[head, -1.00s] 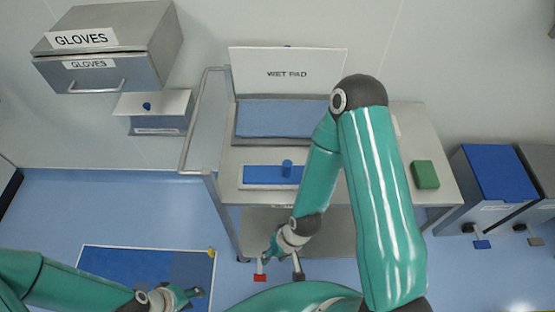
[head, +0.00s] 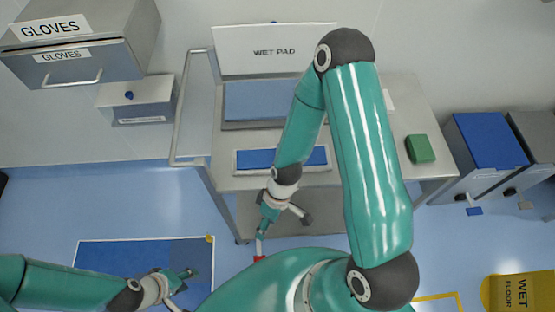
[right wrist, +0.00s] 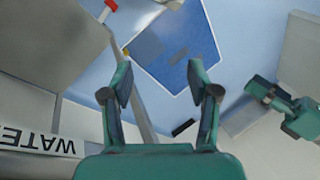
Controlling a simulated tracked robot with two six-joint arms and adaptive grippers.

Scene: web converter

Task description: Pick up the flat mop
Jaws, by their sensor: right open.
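A flat blue piece (head: 255,159) in a pale-rimmed tray on the cart looks like the flat mop. My right forearm hides part of it, including the blue post seen earlier. My right gripper (head: 283,232) is open and empty in front of the cart, below its top. In the right wrist view the fingers (right wrist: 160,88) stand apart with nothing between them. My left gripper (head: 184,290) is low at the lower left, over the edge of the blue floor mat (head: 130,258); its fingers look spread and empty.
The steel cart (head: 400,110) carries a WET PAD box (head: 275,50) and a green block (head: 420,149). A small red piece (head: 260,259) is beside a right fingertip. Bins (head: 490,145) stand right, a yellow floor sign (head: 510,292) lower right. A GLOVES box (head: 90,50) hangs left.

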